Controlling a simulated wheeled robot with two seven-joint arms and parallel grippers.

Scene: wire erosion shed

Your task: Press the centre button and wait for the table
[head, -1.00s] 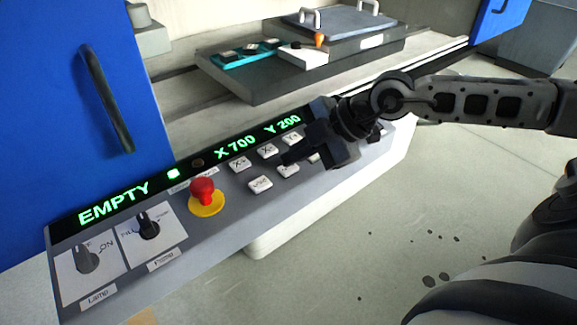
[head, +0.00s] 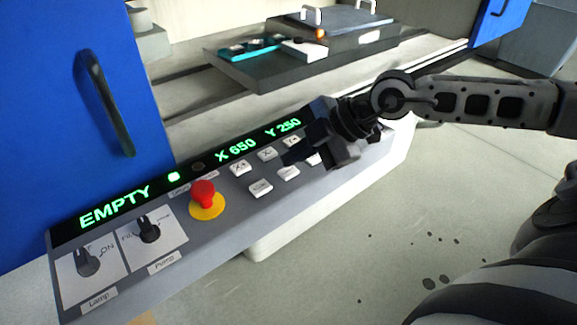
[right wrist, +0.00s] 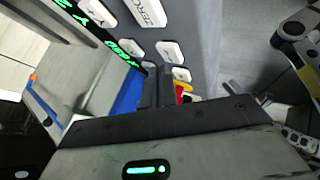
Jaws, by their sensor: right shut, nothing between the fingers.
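The grey control panel (head: 225,225) has two rows of white buttons. The front row has a left button (head: 260,188), a middle button (head: 288,173) and a right one partly hidden by my gripper; the small labels are hard to read in the head view. My right gripper (head: 290,157) is shut and empty, its tips over the panel between the rows, seemingly just above the buttons. In the right wrist view its fingers (right wrist: 158,88) point along the buttons. The machine table (head: 280,75) stands behind the panel. The display (head: 258,141) reads EMPTY, X 650, Y 250. My left gripper is out of view.
A red stop knob (head: 204,193) on a yellow base stands left of the buttons. Lamp (head: 86,262) and Pump (head: 148,230) switches are further left. A blue door (head: 80,110) is at the left.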

